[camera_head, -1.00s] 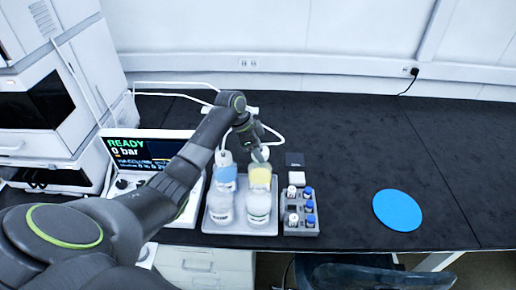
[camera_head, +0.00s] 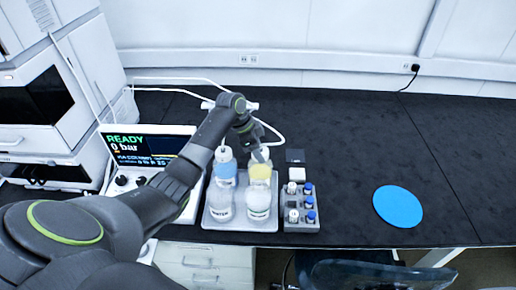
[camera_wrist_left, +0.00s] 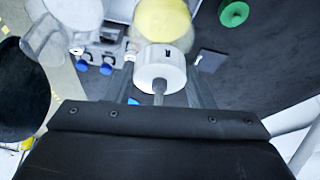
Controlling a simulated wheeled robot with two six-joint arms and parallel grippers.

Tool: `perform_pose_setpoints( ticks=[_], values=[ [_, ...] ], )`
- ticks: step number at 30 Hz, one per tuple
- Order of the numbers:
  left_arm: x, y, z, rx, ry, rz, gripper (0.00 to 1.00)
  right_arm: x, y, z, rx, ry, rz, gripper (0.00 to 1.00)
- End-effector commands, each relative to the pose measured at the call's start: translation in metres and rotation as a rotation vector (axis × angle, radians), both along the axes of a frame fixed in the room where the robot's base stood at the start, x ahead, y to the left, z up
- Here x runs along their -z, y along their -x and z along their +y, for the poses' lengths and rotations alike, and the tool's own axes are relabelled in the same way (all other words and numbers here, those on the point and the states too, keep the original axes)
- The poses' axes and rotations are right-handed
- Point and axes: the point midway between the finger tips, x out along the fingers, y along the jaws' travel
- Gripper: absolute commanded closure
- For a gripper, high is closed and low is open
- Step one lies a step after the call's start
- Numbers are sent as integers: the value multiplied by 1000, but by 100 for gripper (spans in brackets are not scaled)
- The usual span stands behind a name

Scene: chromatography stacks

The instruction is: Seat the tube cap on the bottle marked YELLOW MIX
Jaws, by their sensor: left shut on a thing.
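My left gripper (camera_head: 260,154) is shut on the white tube cap (camera_wrist_left: 160,68), which has a grey tube running from its centre. The bottle with a yellow band (camera_head: 260,173) stands in the tray, and the gripper is right over its top. In the left wrist view the yellow part (camera_wrist_left: 163,24) shows just beyond the cap, close to it. I cannot tell whether cap and bottle neck touch. The lettering on the bottle is too small to read. My right gripper is not in view.
A grey tray (camera_head: 240,226) holds the bottles, including a blue-banded one (camera_head: 224,173) close on the left. A vial rack (camera_head: 301,221) with blue and white caps stands to the right. A READY screen (camera_head: 145,148) is at left. The bench is clear around the blue disc (camera_head: 397,206).

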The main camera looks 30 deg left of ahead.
Motion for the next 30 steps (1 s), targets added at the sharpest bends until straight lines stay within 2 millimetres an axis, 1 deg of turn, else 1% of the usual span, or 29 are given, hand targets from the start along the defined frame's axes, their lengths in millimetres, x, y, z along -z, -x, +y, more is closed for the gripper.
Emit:
perform_pose_setpoints(
  ticks=[4, 11, 12, 16, 17, 22, 23, 27, 30],
  values=[
    [5, 0, 0, 0, 0, 1, 75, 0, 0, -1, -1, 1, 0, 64],
    [5, 0, 0, 0, 1, 1, 75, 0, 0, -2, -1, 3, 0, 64],
    [5, 0, 0, 0, 0, 0, 46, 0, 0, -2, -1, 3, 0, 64],
    [5, 0, 0, 0, 0, 0, 29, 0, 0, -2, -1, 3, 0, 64],
    [5, 0, 0, 0, 0, 0, 26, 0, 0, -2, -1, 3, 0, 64],
    [5, 0, 0, 0, 0, 0, 26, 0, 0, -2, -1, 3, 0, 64],
    [5, 0, 0, 0, 0, 1, 24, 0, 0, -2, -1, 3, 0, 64],
    [5, 0, 0, 0, -1, 1, 7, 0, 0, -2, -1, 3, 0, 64],
    [5, 0, 0, 0, -1, 1, 7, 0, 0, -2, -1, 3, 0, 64]
  ],
)
